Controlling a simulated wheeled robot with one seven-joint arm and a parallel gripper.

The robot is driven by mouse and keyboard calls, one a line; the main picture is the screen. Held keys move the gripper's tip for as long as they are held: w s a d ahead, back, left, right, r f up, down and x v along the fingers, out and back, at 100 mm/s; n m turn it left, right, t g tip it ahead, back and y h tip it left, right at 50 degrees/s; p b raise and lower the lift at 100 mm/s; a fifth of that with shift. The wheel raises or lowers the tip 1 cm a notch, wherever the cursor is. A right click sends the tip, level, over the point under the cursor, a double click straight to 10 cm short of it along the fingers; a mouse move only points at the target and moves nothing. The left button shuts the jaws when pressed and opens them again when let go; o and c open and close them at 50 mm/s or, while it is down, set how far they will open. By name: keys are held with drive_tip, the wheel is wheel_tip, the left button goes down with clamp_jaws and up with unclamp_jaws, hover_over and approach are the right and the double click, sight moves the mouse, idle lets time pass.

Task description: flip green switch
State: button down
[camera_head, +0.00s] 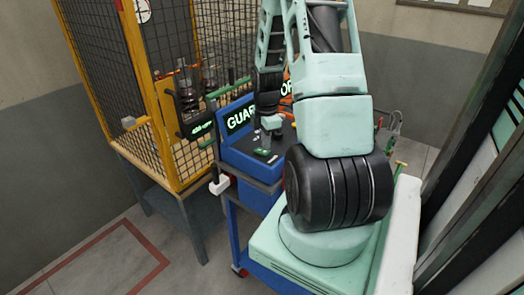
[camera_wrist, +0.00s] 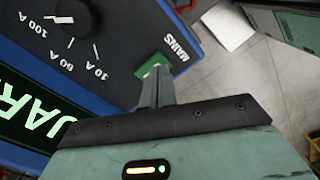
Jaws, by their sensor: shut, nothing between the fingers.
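The green switch (camera_wrist: 154,64) sits on the dark top panel of a blue console (camera_wrist: 40,155), beside the white word MAINS, in the wrist view. In the head view the blue console (camera_head: 238,158) stands left of my arm, and a small green part (camera_head: 262,152) shows on its top. My gripper (camera_wrist: 157,80) is shut and empty. Its fingertips are right at the switch and cover its near part in the wrist view. I cannot tell whether they touch it. In the head view my gripper (camera_head: 266,138) is over the console top, with its fingertips hard to make out.
A dial with ampere markings (camera_wrist: 70,25) is on the same panel. A lit green-lettered display (camera_wrist: 30,115) fronts the console. A yellow-framed mesh cage (camera_head: 150,100) stands to the left on a grey table (camera_head: 185,215). Open floor with a red line (camera_head: 140,240) lies at lower left.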

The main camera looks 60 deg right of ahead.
sight(266, 152)
drive_tip(key=shift+f+b, duration=0.6)
drive_tip(key=shift+f, duration=0.35)
idle(0.7)
drive_tip(key=shift+r, duration=0.1)
wheel_tip(266, 152, up, 7)
drive_tip(key=p, duration=0.6)
drive_tip(key=shift+p, duration=0.35)
idle(0.3)
